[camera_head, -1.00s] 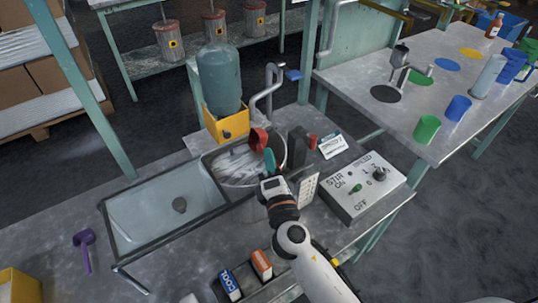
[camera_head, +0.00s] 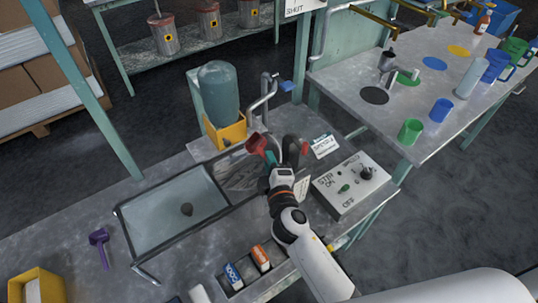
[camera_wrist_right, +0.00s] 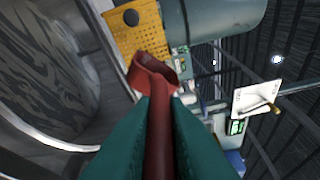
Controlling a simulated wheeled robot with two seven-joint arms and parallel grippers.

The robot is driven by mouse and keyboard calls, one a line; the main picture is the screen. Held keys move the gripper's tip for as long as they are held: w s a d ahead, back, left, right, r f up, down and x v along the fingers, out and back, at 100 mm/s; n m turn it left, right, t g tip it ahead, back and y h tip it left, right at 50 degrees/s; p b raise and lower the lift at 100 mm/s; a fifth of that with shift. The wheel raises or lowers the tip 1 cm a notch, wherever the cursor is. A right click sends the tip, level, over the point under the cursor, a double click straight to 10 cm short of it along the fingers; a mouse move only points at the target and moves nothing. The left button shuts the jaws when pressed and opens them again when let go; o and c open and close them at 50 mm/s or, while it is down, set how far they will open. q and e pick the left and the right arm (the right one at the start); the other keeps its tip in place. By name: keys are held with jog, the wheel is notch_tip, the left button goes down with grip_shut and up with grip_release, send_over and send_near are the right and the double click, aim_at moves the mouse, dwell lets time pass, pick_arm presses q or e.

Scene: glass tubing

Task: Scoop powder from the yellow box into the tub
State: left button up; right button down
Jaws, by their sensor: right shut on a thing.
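My right gripper (camera_head: 270,160) has teal fingers shut on the handle of a red scoop (camera_head: 258,143). They hold it raised by the far right rim of the round metal tub (camera_head: 228,182). In the right wrist view, the scoop (camera_wrist_right: 158,75) points away between the fingers (camera_wrist_right: 158,125), with the tub (camera_wrist_right: 50,70) to the left. I cannot tell whether the scoop holds powder. A yellow box (camera_head: 52,282) stands at the lower left, its contents unclear. Another yellow box-like base (camera_head: 232,133) sits under a blue-green bottle. My left gripper is not in view.
Clear bench lies between the purple scoop and the sink.

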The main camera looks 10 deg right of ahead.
jog(key=m+p, duration=0.1)
jog(key=m+g+p, duration=0.1)
jog(key=p, duration=0.1)
jog(key=r+m+p, duration=0.1)
jog(key=p, duration=0.1)
jog(key=shift+w+d+y, duration=0.1)
jog(key=shift+d+y, duration=0.15)
jog(key=shift+y, duration=0.15)
notch_tip(320, 180, up, 3)
jog(key=m+p, duration=0.1)
jog(key=p, duration=0.3)
jog(key=m+g+y+p, duration=0.1)
jog(key=m+p, duration=0.1)
jog(key=p, duration=0.2)
jog(key=shift+d+g, duration=0.1)
jog(key=shift+g, duration=0.2)
